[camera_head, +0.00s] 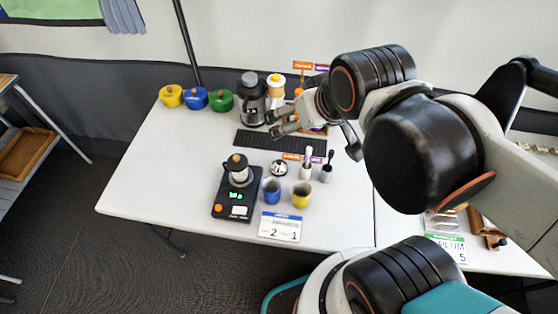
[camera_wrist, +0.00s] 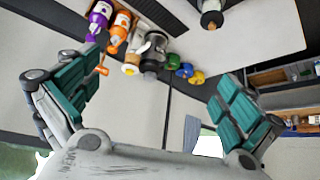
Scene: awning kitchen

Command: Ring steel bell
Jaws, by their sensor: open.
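A small round shiny object with a dark patch, which looks like the steel bell (camera_head: 279,167), sits on the white table in the head view, behind the blue and yellow cups. I do not make it out in the wrist view. My gripper (camera_head: 276,122) is open and empty, above the back part of the table, beyond the bell and near the dark mat. In the wrist view its two fingers stand wide apart with nothing between them. My arm hides part of the table to the right.
A blue cup (camera_head: 271,190) and yellow cup (camera_head: 301,194) stand in front of the bell. A pot (camera_head: 238,169) sits on a black scale (camera_head: 232,206) to the left. A steel jug (camera_head: 252,98) stands near the gripper. The table's left part is clear.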

